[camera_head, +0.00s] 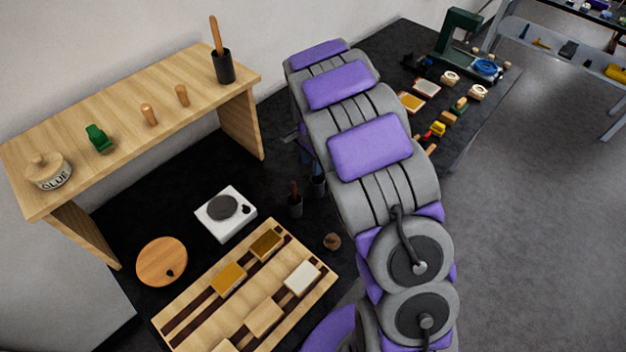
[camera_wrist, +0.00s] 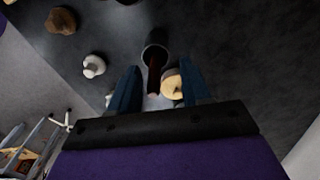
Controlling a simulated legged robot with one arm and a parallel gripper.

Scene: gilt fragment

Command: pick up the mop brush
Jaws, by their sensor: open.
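In the wrist view, a brush with a dark red handle (camera_wrist: 154,78) stands in a dark cup (camera_wrist: 155,50); I take it to be the mop brush, but its bristles cannot be made out. My gripper (camera_wrist: 158,68) is open, with one blue finger on each side of the handle and no clear contact. In the head view, my gripper (camera_head: 307,157) is partly hidden behind my arm, above a dark cup (camera_head: 318,186). Another dark cup with a brown handle (camera_head: 295,202) stands to its left.
A pale round piece (camera_wrist: 172,84) lies close to the right finger. A wooden bench (camera_head: 190,110) holds a glue jar (camera_head: 48,172) and a cup with a handle (camera_head: 223,66). A white hotplate (camera_head: 225,213) and a striped wooden board (camera_head: 245,292) lie below.

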